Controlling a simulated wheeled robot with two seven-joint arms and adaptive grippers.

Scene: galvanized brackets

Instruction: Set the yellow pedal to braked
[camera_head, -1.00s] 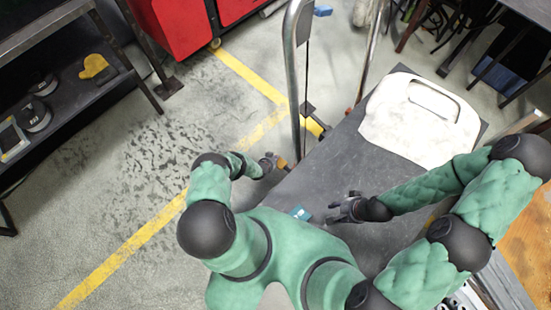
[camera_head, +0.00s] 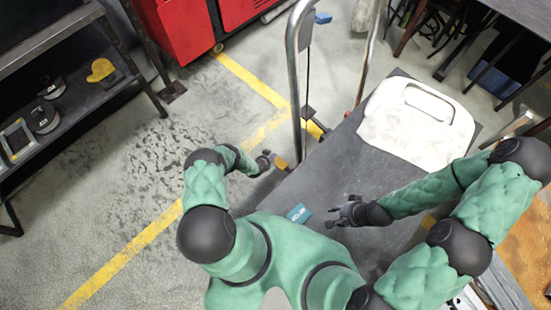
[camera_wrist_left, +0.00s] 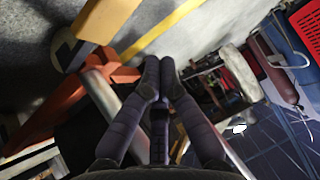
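The yellow pedal (camera_head: 281,163) sticks out at the left edge of a dark grey platform cart (camera_head: 310,180). A yellow block that appears to be this pedal fills the top left of the left wrist view (camera_wrist_left: 108,18), above an orange-red bracket. My left gripper (camera_head: 268,158) is just left of the pedal in the head view. In the left wrist view its two fingertips (camera_wrist_left: 160,68) are together with nothing between them, apart from the yellow block. My right gripper (camera_head: 336,214) is over the cart deck, away from the pedal; its finger opening is unclear.
A white panel with a handle slot (camera_head: 418,125) lies on the deck. A small teal box (camera_head: 299,213) lies near my right gripper. The cart's metal handle (camera_head: 295,80) rises behind the pedal. A dark shelf (camera_head: 75,100) stands left; floor between is clear.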

